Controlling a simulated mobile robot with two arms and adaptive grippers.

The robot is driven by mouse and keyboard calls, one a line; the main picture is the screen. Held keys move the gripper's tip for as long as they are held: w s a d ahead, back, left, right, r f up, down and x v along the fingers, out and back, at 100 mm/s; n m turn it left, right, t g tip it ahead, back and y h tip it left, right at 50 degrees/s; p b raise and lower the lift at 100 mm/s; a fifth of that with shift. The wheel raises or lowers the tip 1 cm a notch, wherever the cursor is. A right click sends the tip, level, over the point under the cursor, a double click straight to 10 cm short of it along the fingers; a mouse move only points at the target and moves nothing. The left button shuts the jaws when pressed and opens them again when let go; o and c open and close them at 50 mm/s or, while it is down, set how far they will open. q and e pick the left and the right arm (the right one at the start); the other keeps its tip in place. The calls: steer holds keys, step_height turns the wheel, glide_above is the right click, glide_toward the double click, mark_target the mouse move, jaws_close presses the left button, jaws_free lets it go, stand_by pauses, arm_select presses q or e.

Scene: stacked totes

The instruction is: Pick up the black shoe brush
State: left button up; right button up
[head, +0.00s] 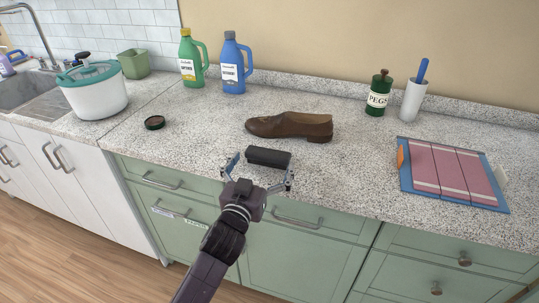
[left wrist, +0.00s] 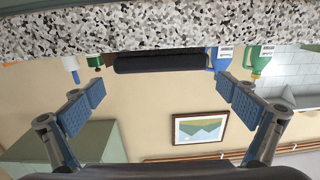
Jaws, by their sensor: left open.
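The black shoe brush (head: 268,157) lies near the front edge of the counter, just in front of a brown shoe (head: 290,127). My left gripper (head: 258,172) is open at the counter's front edge, its fingers spread to either side of the brush's near side. In the left wrist view, which is upside down, the brush (left wrist: 172,60) shows as a dark bar between and beyond the open fingers (left wrist: 160,90). The gripper appears not to touch it. My right gripper is not in view.
A small dark round tin (head: 154,123) sits to the left. Green (head: 191,66) and blue (head: 232,75) bottles stand at the back. Counter beside the brush is clear.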

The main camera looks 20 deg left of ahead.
mark_target(266, 157)
arm_select(q)
steer(key=shift+w+r, duration=0.1)
steer(key=shift+w, duration=0.45)
steer(key=w, duration=0.2)
steer(key=w+f, duration=0.1)
steer(key=w, duration=0.1)
steer(key=shift+a+p, duration=0.1)
steer(key=shift+p, duration=0.2)
steer(key=shift+s+r, duration=0.1)
steer(key=shift+s, duration=0.05)
steer(key=shift+c, duration=0.4)
steer(key=c, duration=0.8)
